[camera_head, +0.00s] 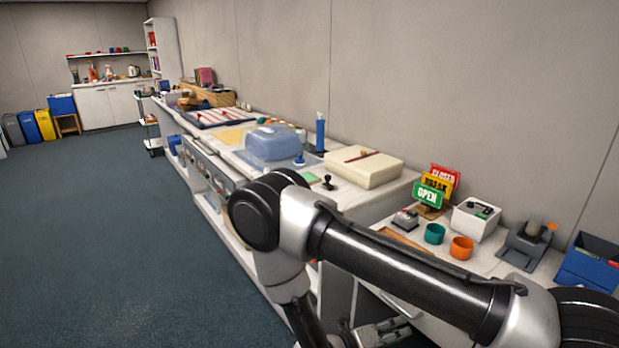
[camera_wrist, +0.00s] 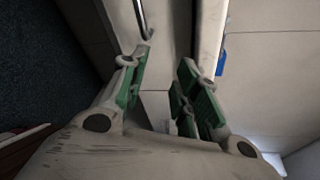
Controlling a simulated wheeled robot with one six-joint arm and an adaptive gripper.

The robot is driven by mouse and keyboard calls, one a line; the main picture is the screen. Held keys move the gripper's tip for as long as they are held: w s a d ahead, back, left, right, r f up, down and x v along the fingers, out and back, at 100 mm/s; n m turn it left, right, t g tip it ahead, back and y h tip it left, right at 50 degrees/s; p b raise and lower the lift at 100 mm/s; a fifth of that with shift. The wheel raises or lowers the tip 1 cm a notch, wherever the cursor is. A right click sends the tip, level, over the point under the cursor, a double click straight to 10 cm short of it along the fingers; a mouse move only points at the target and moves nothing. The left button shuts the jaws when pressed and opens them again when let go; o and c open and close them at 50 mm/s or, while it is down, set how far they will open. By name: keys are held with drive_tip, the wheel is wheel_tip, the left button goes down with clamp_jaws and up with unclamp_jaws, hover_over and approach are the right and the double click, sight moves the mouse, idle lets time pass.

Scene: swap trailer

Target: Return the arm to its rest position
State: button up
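My arm reaches across the right half of the head view, in front of the counter (camera_head: 345,197). Its elbow is at the picture's middle and its forearm folds down to the bottom edge. My gripper shows in the wrist view (camera_wrist: 163,95), with two green-padded fingers set apart and nothing between them. The wrist view looks past the fingers at pale cabinet surfaces. In the head view the gripper is low at the bottom edge and partly cut off, and its fingers are not clear.
On the counter stand OPEN, BREAK and CLOSED signs (camera_head: 432,190), a teal cup (camera_head: 434,234), an orange cup (camera_head: 461,248), a white box (camera_head: 475,221), a tape dispenser (camera_head: 525,245) and a blue bin (camera_head: 590,265). A cream case (camera_head: 363,168) lies farther back. The floor (camera_head: 120,235) at left is clear.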

drive_tip(key=s+d+r+m+y, duration=0.4)
drive_tip(key=r+m+y, duration=0.1)
drive_tip(key=r+m, duration=0.7)
drive_tip(key=s+d+r+m+g+y, duration=0.1)
drive_tip(key=s+d+r+m+y, duration=0.3)
drive_tip(key=r+m, duration=0.8)
drive_tip(key=s+d+r+m+y, duration=0.4)
drive_tip(key=r+m, duration=0.8)
drive_tip(key=r, duration=0.8)
drive_tip(key=shift+d+g+y, duration=0.4)
drive_tip(key=shift+d+y, duration=0.25)
drive_tip(key=shift+y, duration=0.25)
drive_tip(key=shift+s, duration=0.1)
